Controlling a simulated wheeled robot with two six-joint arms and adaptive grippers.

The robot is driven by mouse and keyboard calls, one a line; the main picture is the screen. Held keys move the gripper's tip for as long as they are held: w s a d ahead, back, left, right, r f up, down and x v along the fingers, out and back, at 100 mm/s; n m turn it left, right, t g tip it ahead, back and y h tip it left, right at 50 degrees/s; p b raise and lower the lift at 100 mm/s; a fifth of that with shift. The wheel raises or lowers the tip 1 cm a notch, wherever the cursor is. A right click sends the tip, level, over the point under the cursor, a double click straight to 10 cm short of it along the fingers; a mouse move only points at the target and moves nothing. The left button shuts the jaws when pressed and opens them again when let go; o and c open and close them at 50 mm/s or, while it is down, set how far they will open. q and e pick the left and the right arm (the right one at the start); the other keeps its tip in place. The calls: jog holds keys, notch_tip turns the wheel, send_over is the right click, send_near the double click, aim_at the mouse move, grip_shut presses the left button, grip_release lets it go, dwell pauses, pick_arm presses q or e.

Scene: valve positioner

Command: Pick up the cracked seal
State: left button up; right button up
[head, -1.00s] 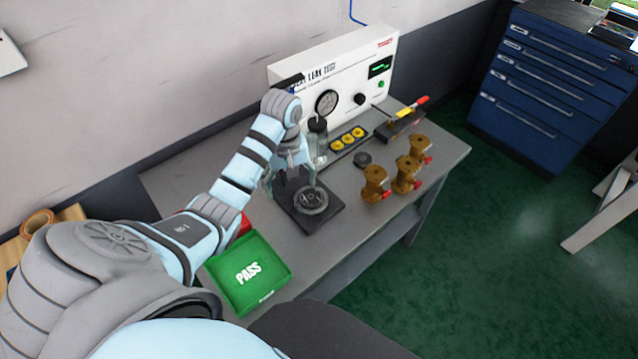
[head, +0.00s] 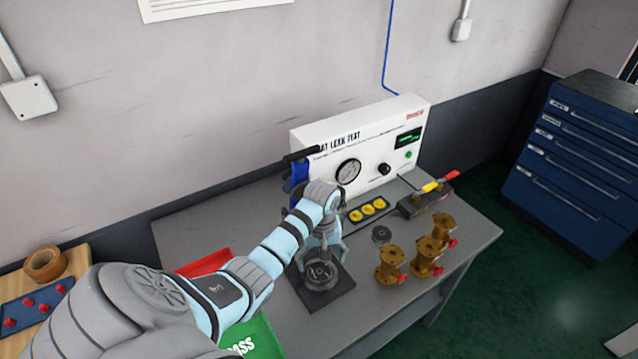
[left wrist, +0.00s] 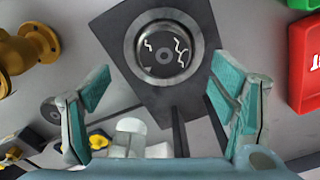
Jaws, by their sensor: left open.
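The cracked seal (left wrist: 163,55) is a dark disc with white crack lines and a small centre hole. It lies in a round metal cup on a black base plate (left wrist: 112,25), which also shows in the head view (head: 337,295). In the head view the seal (head: 320,272) sits just in front of my left gripper (head: 322,240). My left gripper also shows in the left wrist view (left wrist: 160,88), with its teal fingers spread wide, empty and apart from the cup. My right gripper is not in view.
The white leak tester (head: 365,140) stands behind. Yellow rings lie in a dark tray (head: 352,217). Several brass valve bodies (head: 391,265) stand to the right. A red tray (head: 205,262) and a green PASS tray (head: 262,343) lie left and front.

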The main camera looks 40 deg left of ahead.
aim_at(320, 273)
pick_arm(q)
jog(key=f, duration=0.5)
jog(key=shift+s+f, duration=0.2)
jog(key=shift+s, duration=0.15)
jog(key=shift+s+r, duration=0.1)
jog(key=shift+c, duration=0.3)
jog(key=c, duration=1.6)
